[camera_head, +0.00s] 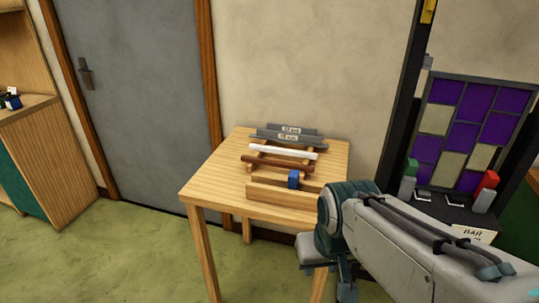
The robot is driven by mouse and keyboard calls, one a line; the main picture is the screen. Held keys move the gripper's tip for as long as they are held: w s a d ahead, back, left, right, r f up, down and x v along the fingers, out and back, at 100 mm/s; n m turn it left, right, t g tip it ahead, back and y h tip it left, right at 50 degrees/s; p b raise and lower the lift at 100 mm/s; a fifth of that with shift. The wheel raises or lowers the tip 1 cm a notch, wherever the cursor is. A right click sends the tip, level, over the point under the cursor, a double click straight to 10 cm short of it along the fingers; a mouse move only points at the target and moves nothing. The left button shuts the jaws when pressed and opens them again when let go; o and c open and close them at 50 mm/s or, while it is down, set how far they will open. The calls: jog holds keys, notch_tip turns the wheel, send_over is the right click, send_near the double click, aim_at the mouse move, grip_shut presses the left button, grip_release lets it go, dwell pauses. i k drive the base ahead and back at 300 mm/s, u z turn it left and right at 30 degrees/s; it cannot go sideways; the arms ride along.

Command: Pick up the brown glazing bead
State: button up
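A dark brown strip, which looks like the brown glazing bead (266,162), lies across a low wooden rack on the small table (212,187). It is in front of a white bar (283,151) and behind a blue block (293,179). My gripper (345,291) is at the lower right, in front of the table and apart from the bead. My arm partly hides it and the frame's bottom edge cuts it off, so its opening does not show.
Grey labelled bars (288,134) lie at the table's back. A light wooden strip (270,196) runs along its front. A leaded panel (466,130) in purple and cream stands in a dark frame at right. A cabinet (40,150) is at left. The green floor before the table is clear.

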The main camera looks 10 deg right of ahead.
aim_at(261, 161)
jog(key=u, duration=1.9)
jog(key=i, duration=2.55)
jog(key=z, duration=3.8)
jog(key=i, duration=0.5)
jog(key=z, duration=0.05)
